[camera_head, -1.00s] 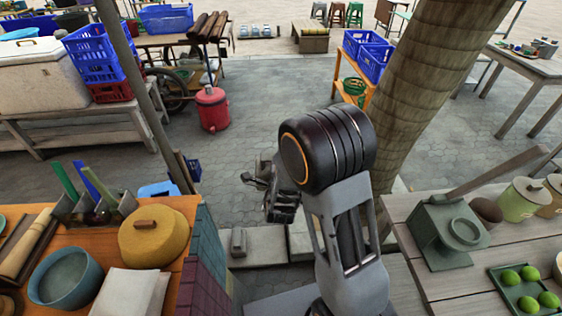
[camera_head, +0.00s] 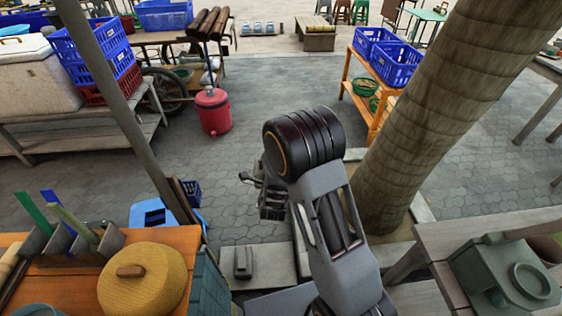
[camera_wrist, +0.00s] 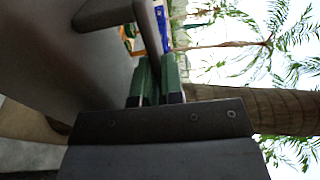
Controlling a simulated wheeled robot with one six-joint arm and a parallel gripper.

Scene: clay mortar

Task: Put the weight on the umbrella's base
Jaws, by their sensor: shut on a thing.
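My gripper (camera_wrist: 157,78) shows in the wrist view as two green fingers close together, beside a large smooth grey body. I take this body to be the weight (camera_wrist: 95,60); a grey handle-like bar (camera_wrist: 118,14) shows at its top. The exact grip is not clear. In the head view, my gripper (camera_head: 272,205) is a dark shape below the wrist; its fingertips and the held thing cannot be made out. A slanted grey pole (camera_head: 122,95), perhaps the umbrella's, crosses the left side. Its foot is hidden behind the orange table, and no umbrella base is clearly visible.
A small grey block (camera_head: 243,263) sits on a pale slab ahead. An orange table (camera_head: 185,240) with a yellow lidded basket (camera_head: 143,285) is at left. A grey table (camera_head: 450,235) and a thick trunk (camera_head: 440,110) are at right. Paving ahead is open.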

